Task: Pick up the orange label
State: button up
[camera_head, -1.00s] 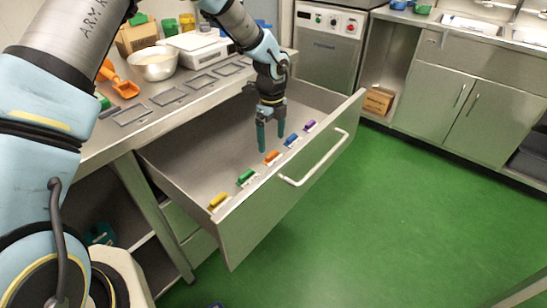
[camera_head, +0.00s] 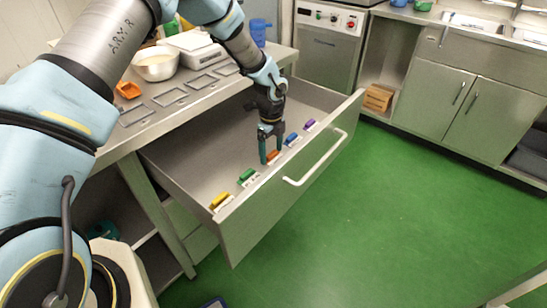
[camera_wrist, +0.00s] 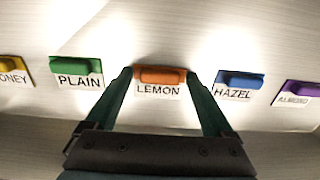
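The orange label (camera_wrist: 159,77) reads LEMON and stands in the open drawer (camera_head: 205,160) near its front wall. It also shows in the head view (camera_head: 273,157), partly hidden by my gripper. My gripper (camera_head: 271,158) points down into the drawer at the label. In the wrist view its two green fingers (camera_wrist: 166,82) are apart, one on each side of the orange label. A gap shows between each finger and the label, so the gripper is open and empty.
A green PLAIN label (camera_wrist: 78,72) sits left of the orange one and a blue HAZEL label (camera_wrist: 240,82) right of it. A yellow label (camera_head: 220,201) and a purple label (camera_head: 310,124) end the row. The drawer handle (camera_head: 315,160) juts outward.

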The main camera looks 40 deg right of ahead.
jog(key=c, duration=0.9)
jog(key=shift+c, duration=0.2)
